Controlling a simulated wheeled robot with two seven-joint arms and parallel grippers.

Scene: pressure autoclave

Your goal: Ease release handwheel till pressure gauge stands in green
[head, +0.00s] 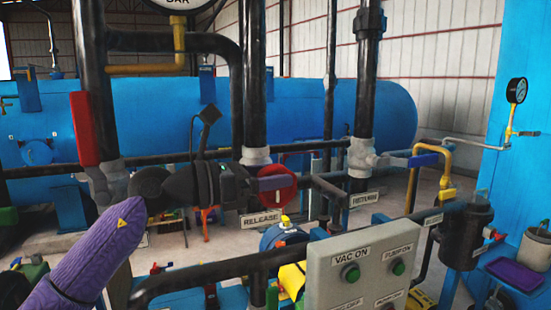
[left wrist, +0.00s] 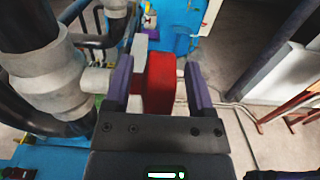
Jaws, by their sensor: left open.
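The red release handwheel (head: 288,176) sits on a pipe valve in the middle of the head view, above the RELEASE label (head: 261,219). In the left wrist view the red handwheel (left wrist: 160,84) shows edge-on between the two fingers of my left gripper (left wrist: 158,82). The fingers are open, with gaps on both sides of the wheel. A large gauge (head: 180,3) marked BAR is cut off by the top edge; its needle and any green zone are hidden. My right gripper is not in view.
Black vertical pipes (head: 251,85) stand close around my left arm. A red lever (head: 84,128) is on the left pipe, a blue-handled valve (head: 410,160) to the right. A control box (head: 345,272) with green buttons stands in front. A small gauge (head: 517,90) is at far right.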

